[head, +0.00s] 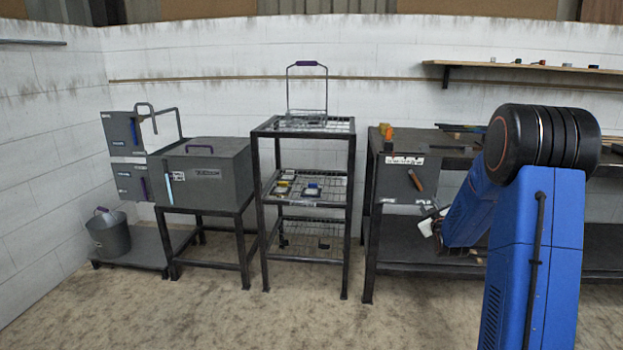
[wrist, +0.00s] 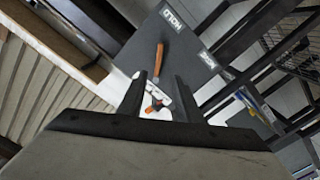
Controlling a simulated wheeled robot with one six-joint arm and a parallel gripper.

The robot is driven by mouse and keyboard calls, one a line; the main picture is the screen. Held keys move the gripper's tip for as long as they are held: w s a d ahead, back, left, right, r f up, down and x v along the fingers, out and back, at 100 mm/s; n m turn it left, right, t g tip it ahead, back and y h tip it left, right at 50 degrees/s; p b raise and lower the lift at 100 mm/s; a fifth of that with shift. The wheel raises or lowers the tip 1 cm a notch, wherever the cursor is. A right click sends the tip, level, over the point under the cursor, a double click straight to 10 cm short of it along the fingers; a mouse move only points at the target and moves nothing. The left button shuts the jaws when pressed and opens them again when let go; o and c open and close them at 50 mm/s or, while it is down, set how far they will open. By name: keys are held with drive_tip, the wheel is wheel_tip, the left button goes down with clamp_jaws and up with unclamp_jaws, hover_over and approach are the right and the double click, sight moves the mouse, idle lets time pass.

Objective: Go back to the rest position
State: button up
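My gripper (head: 432,218) is at the front of the dark workbench, low and just right of the grey panel with an orange-brown handle (head: 415,180). In the wrist view my two dark fingers (wrist: 160,88) stand apart, with a gap between them. The orange-brown handle (wrist: 154,62) shows beyond the fingertips, on a dark grey panel (wrist: 150,42) with white labels. A small orange and grey item (wrist: 155,102) shows in the gap; I cannot tell how far behind the fingers it is. No item is clearly held.
The workbench (head: 450,155) stands beside my arm, with a lower shelf. A wire-shelf rack (head: 262,200) stands left of it. Farther left are a grey box (head: 215,170) on a stand and a bucket (head: 108,235). The floor (head: 230,315) in front is clear.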

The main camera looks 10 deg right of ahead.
drive_tip(key=s+a+r+m+g+y, duration=0.1)
drive_tip(key=s+a+r+g, duration=0.2)
drive_tip(key=s+a, duration=0.65)
drive_tip(key=s+a+r+m+g+y, duration=0.1)
drive_tip(key=s+a+r+g, duration=0.25)
drive_tip(key=s+a, duration=0.55)
drive_tip(key=s+a+f+g+y, duration=0.1)
drive_tip(key=s+a+g, duration=0.1)
drive_tip(key=s, duration=1)
drive_tip(key=s+a+f+m+g, duration=0.1)
drive_tip(key=s+a, duration=0.3)
drive_tip(key=s, duration=0.7)
drive_tip(key=s+a+f+m+g+y, duration=0.1)
drive_tip(key=s+a+f+g, duration=0.1)
drive_tip(key=s, duration=1)
drive_tip(key=shift+s+a+f+g+y, duration=0.25)
drive_tip(key=shift+a+g, duration=0.2)
drive_tip(key=shift+a, duration=0.65)
